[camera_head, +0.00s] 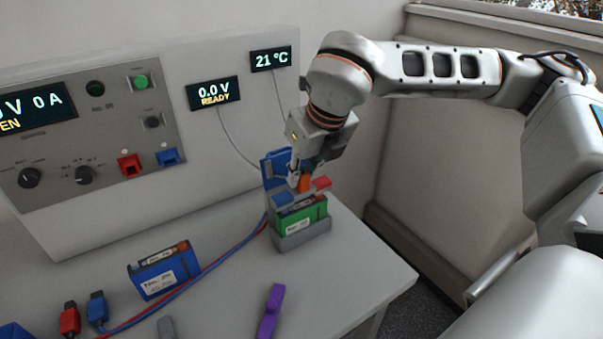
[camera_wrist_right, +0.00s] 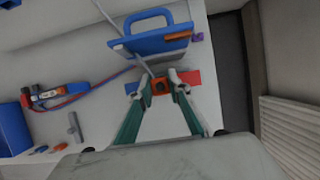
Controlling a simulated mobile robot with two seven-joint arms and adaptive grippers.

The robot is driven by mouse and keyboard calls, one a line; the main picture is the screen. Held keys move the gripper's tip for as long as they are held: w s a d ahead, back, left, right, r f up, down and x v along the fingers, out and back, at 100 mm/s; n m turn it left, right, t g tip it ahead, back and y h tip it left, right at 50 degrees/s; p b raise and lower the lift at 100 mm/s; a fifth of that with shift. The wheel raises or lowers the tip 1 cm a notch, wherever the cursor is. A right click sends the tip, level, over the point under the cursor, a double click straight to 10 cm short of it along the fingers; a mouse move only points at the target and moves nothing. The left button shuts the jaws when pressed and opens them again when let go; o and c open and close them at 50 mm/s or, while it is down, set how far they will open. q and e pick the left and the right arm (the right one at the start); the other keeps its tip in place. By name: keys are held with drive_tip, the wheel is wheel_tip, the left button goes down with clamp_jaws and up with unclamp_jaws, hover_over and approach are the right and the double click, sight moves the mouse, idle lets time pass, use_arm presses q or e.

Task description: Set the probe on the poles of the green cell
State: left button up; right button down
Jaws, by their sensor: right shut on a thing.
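The green cell (camera_head: 303,217) stands upright in a grey cradle (camera_head: 303,241) at the table's right side. The probe has a blue end (camera_head: 283,199), a red end (camera_head: 321,183) and an orange middle grip (camera_head: 305,183). My right gripper (camera_head: 303,177) is shut on that grip, over the cell. In the right wrist view, the fingertips close on the orange grip (camera_wrist_right: 160,86), with the red end (camera_wrist_right: 193,78) at right and the blue end (camera_wrist_right: 131,88) at left. The probe sits at the cell's top, but contact with the poles cannot be told. My left gripper is out of view.
A blue cell (camera_head: 165,272), red plug (camera_head: 69,320), blue plug (camera_head: 97,308) and purple object (camera_head: 270,312) lie on the table. Red and blue leads run to the cradle. A blue plate (camera_head: 275,164) stands behind it. A display (camera_head: 213,94) reads 0.0 V READY.

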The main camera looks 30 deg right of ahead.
drive_tip(key=shift+f+b, duration=0.55)
idle(0.9)
idle(0.5)
drive_tip(key=shift+r+p, duration=1.75)
drive_tip(key=shift+r, duration=1.75)
